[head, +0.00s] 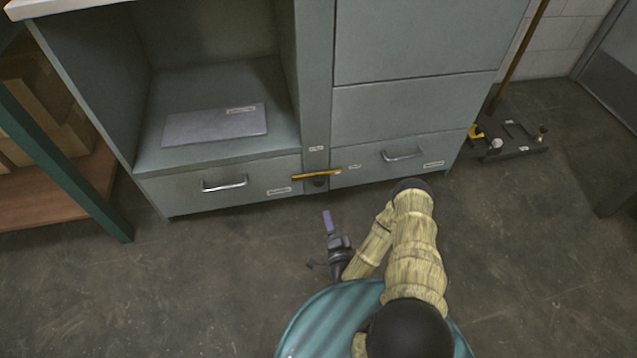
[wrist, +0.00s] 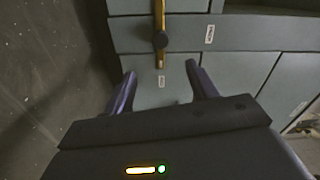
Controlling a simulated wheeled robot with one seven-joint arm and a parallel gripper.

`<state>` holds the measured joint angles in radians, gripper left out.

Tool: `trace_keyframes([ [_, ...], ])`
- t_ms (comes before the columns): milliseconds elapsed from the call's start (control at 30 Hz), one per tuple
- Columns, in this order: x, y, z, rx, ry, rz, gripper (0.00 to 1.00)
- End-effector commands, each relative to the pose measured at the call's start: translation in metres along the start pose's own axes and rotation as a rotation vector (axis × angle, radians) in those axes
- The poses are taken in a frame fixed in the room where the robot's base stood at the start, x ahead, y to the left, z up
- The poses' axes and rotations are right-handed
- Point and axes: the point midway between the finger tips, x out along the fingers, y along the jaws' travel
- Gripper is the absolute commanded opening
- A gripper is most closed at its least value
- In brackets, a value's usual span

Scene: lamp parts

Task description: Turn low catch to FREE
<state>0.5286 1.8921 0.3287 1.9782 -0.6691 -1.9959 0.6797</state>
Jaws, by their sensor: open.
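The low catch (head: 316,174) is a yellow bar lying roughly level across the post between the two bottom drawers, with a dark round pivot. In the wrist view the catch (wrist: 159,20) runs up the picture, its pivot (wrist: 161,41) ahead of my fingers. One small label (head: 316,149) sits above the catch and another (head: 355,167) off its right end; neither is readable. My gripper (head: 328,222) is in front of the cabinet, low down and apart from the catch. In the wrist view my gripper (wrist: 160,70) is open with nothing between its fingers.
The left drawer (head: 240,187) and right drawer (head: 398,158) are shut, each with a bar handle. A grey panel (head: 213,127) lies in the open bay above the left drawer. A dark base with small fittings (head: 510,140) stands right of the cabinet. Floor in front is clear.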

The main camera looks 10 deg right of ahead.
Motion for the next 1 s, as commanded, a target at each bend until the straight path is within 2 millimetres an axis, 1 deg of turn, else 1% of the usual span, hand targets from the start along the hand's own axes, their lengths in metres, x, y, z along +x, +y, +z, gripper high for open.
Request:
trace_keyframes([
  [167,0.020,0.003,0.000,-0.001,0.000,-0.004,0.57],
  [800,0.132,0.004,0.001,-0.002,0.000,-0.004,0.57],
  [900,0.148,0.004,0.001,-0.002,0.000,-0.004,0.57],
  [1000,0.161,0.003,0.001,-0.002,0.000,-0.003,0.57],
])
